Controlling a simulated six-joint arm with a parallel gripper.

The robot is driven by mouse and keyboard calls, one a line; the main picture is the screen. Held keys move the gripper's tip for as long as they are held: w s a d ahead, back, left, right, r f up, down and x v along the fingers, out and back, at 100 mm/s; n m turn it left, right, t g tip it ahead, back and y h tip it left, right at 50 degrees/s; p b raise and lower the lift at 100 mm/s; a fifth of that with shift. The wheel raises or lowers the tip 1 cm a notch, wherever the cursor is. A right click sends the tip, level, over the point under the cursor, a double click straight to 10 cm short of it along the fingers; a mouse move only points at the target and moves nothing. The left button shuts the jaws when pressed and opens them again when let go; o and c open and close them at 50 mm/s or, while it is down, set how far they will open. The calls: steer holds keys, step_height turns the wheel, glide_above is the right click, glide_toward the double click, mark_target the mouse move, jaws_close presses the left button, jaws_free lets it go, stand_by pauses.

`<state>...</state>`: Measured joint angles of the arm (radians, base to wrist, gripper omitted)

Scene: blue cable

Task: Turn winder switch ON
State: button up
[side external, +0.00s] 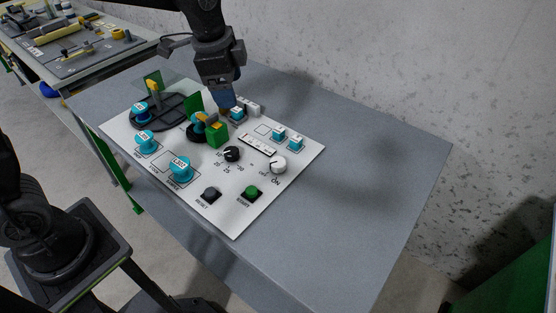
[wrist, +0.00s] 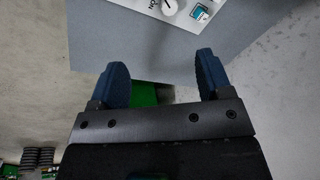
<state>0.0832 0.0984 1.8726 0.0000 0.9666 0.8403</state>
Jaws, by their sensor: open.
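The winder switch (side external: 278,165) is a white round knob at the right part of the white panel, with OFF and ON printed by it. The fingertips are partly hidden in the side view.
The white panel (side external: 228,219) also bears a black dial (side external: 232,154), a green START button (side external: 252,192), a black RESET button (side external: 211,193), teal spools (side external: 181,169) and a green block (side external: 217,134). Grey table (side external: 370,190) is bare to the right. A wall stands behind.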

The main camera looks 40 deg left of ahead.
steer(key=w+d+f+m+g, duration=0.1)
steer(key=w+d+f+m, duration=0.15)
steer(key=w+f, duration=0.35)
steer(key=m+g, duration=0.1)
steer(key=m, duration=0.4)
glide_toward(278, 161)
step_height(278, 161, down, 10)
steer(key=shift+w+d+r, duration=0.1)
steer(key=shift+w, duration=0.05)
steer(key=shift+c, duration=0.2)
steer(key=c, duration=0.9)
